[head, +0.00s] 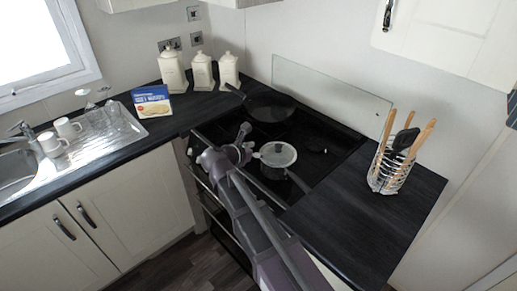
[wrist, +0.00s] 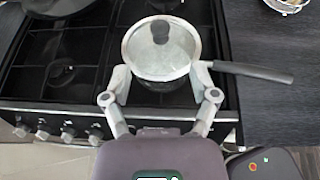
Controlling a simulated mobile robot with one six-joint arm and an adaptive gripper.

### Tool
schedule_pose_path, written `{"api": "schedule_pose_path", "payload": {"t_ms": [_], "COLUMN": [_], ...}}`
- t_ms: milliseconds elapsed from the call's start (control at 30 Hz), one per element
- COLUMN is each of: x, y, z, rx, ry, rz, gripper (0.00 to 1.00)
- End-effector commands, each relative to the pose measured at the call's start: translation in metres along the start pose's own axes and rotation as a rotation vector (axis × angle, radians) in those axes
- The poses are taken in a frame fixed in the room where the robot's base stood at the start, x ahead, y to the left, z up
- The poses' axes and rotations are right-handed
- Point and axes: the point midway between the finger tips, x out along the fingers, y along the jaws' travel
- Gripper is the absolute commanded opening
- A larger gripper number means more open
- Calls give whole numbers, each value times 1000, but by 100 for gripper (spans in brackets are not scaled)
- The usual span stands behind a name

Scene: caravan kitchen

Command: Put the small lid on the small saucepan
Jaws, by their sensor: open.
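The small saucepan (head: 274,170) stands on the black hob, its dark handle pointing toward the front right; in the wrist view the handle (wrist: 250,72) points right. The small lid (head: 268,156), clear with a pale rim and a dark knob, lies over the saucepan's top and looks about level; it also shows in the wrist view (wrist: 152,60). I cannot tell whether its rim is fully seated. My gripper (wrist: 162,78) is open and empty, its fingers at the near side of the saucepan, one to each side. In the head view my gripper (head: 243,143) is just left of the saucepan.
A dark frying pan (head: 270,108) sits at the back of the hob. A utensil rack (head: 388,172) stands on the right counter. Several pale canisters (head: 202,72) and a blue box (head: 151,101) are at the back left. The right counter's front is clear.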

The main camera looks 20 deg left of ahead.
Motion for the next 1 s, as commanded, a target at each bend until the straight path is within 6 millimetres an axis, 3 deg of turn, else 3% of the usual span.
{"api": "schedule_pose_path", "payload": {"t_ms": [667, 867, 1000], "x": [1, 17, 40], "y": [-1, -20, -49], "z": [0, 0, -1], "rx": [5, 78, 204], "ry": [3, 37, 90], "rz": [-2, -36, -93], "gripper": [76, 76, 76]}}
